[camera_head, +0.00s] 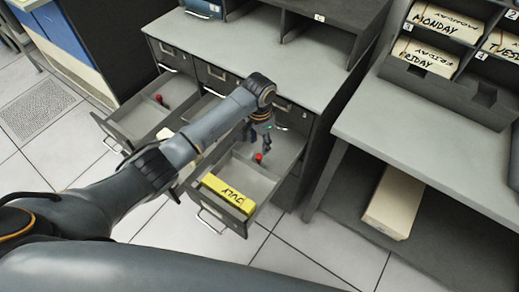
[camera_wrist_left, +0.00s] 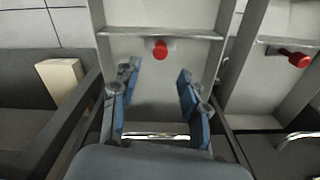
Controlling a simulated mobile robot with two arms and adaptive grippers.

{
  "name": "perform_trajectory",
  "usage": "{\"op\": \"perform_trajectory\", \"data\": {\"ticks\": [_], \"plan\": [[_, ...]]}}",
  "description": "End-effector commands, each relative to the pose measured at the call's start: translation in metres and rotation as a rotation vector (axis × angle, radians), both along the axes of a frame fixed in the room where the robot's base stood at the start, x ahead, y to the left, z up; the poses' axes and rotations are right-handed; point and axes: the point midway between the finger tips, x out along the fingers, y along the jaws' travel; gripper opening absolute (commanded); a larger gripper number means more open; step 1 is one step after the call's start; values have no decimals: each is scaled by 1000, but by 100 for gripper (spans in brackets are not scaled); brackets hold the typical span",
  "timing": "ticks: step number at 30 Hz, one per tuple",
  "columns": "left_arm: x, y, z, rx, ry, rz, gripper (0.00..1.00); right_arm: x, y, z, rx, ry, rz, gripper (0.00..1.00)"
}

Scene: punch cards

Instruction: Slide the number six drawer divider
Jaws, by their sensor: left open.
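An open drawer (camera_head: 250,185) holds a divider with a red knob (camera_head: 258,157); no number on it can be read. In the left wrist view this divider (camera_wrist_left: 195,35) spans the drawer, with its red knob (camera_wrist_left: 160,49) ahead of the fingertips and roughly between them. My left gripper (camera_head: 261,138) reaches down over the drawer, close to the knob. Its blue fingers are spread and empty in the left wrist view (camera_wrist_left: 158,95). My right gripper is not in view.
A yellow card block marked JULY (camera_head: 228,193) lies at the drawer's front. Another open drawer (camera_head: 140,118) to the left has its own red knob (camera_head: 159,98). A grey desk (camera_head: 430,130) stands right, with a pale box (camera_head: 390,203) below it.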

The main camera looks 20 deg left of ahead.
Motion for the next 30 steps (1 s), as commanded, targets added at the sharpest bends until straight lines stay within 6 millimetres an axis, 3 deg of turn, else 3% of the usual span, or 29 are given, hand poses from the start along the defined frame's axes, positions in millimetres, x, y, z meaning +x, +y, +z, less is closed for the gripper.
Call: {"op": "perform_trajectory", "data": {"ticks": [3, 10, 30], "plan": [[1, 0, 25, -2, -5, 0, 45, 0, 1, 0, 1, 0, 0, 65], [1, 0, 52, -1, -1, 0, 45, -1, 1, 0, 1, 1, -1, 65], [0, 0, 56, 0, 0, 1, 45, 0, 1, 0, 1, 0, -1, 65]]}}
